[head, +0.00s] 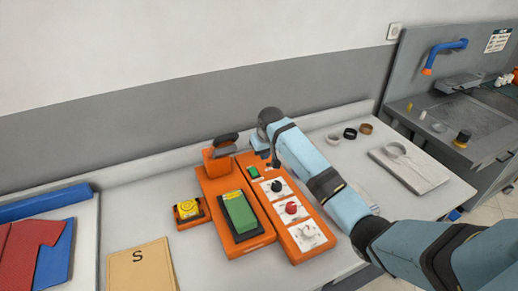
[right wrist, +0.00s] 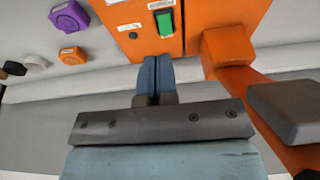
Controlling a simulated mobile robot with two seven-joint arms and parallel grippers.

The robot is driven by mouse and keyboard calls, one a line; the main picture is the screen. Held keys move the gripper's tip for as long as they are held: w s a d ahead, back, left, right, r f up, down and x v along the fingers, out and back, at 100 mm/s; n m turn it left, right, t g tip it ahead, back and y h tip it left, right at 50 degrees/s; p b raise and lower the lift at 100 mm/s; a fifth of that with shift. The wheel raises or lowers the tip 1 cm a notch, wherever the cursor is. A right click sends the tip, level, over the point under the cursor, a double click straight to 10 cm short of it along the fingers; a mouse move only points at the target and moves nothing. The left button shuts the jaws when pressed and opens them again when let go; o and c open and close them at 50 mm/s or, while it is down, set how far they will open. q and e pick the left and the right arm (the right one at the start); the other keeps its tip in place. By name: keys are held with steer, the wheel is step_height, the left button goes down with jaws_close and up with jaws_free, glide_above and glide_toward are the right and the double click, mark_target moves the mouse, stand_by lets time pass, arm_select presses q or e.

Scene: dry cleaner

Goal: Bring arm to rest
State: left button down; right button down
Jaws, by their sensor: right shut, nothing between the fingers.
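My right arm (head: 310,165) reaches in from the right over an orange control machine (head: 215,190). My right gripper (head: 262,143) is near the machine's back edge, partly hidden by its own wrist. In the right wrist view the blue fingers of my right gripper (right wrist: 157,80) are together with nothing between them. They point at the orange panel below a green switch (right wrist: 165,22); I cannot tell whether they touch it. My left gripper is not in view.
A dark-handled lever (head: 225,140) stands close left of the gripper. The panel has several knobs (head: 291,208) and a green pad (head: 239,212). Several rings (head: 350,133) and a grey board (head: 410,168) lie to the right. A yellow button box (head: 188,210) is left.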

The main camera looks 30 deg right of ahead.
steer(key=s+a+f+n, duration=0.1)
steer(key=s+a+f, duration=0.2)
steer(key=s, duration=0.5)
steer(key=s+a+f, duration=0.2)
steer(key=s, duration=0.5)
steer(key=s+a+f+n, duration=0.1)
steer(key=s+a+f, duration=0.2)
steer(key=s, duration=0.5)
steer(key=s+a+r, duration=0.1)
steer(key=s+r, duration=0.2)
steer(key=s, duration=0.8)
steer(key=s+a+r, duration=0.1)
steer(key=s+r, duration=0.2)
steer(key=s, duration=0.8)
steer(key=w+a+f+t+y, duration=0.1)
steer(key=w+f+t, duration=0.1)
steer(key=f, duration=0.2)
steer(key=w+a+f+n+t+y, duration=0.1)
steer(key=w+a+f+t, duration=0.1)
steer(key=f, duration=0.3)
steer(key=w+a+f+t+y, duration=0.1)
steer(key=w+a+f+t, duration=0.1)
steer(key=f+t, duration=0.2)
steer(key=shift+w+a+f, duration=0.15)
steer(key=shift+w+f, duration=0.15)
steer(key=shift+f, duration=0.25)
